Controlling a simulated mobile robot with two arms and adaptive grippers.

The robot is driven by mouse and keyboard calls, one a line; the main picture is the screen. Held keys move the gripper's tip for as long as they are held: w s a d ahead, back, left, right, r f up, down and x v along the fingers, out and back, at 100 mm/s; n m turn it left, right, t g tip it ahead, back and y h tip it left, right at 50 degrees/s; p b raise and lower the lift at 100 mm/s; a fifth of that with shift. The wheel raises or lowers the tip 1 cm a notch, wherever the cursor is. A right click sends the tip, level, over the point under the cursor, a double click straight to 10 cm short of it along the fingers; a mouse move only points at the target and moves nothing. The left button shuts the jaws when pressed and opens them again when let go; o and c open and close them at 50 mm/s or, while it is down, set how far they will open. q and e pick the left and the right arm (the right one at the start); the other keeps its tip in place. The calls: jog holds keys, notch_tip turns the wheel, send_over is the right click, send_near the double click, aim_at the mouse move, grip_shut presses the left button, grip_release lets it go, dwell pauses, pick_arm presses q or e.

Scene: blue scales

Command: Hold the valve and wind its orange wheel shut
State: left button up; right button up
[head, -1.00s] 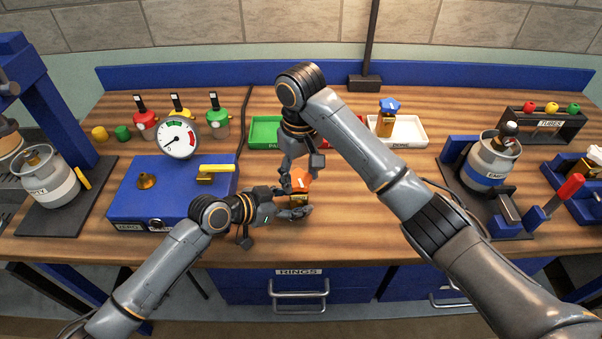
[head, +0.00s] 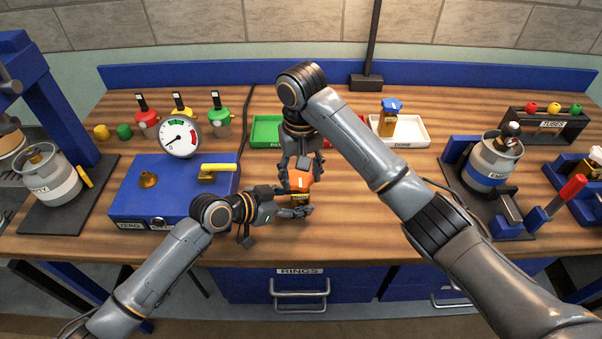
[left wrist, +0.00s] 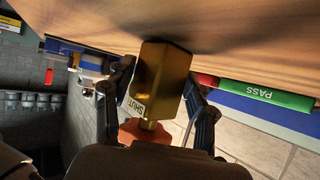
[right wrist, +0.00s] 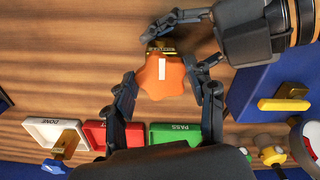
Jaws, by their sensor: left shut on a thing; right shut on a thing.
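The valve is a brass block (left wrist: 160,80) with a label reading "SHUT" and an orange wheel (right wrist: 161,77) on top. It stands on the bench in front of the trays. My left gripper (head: 296,205) is shut on the brass body, with one finger on each side in the left wrist view (left wrist: 160,85). My right gripper (head: 299,178) comes down from above and is shut on the orange wheel; its fingers flank the wheel in the right wrist view (right wrist: 163,88). A white mark on the wheel points up and down in that view. The fingers hide part of the body.
Behind the valve are a green PASS tray (head: 264,130), a red tray (right wrist: 98,134) and a white DONE tray (head: 411,133) holding a blue-wheeled valve (head: 388,118). A blue gauge box (head: 130,200) stands left. Bare bench lies right of the valve.

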aim_at(301, 179)
jog(key=o, duration=1.2)
jog(key=shift+c, duration=0.2)
notch_tip(301, 179, up, 12)
pick_arm(q)
jog(key=o, duration=0.9)
jog(key=shift+o, duration=0.2)
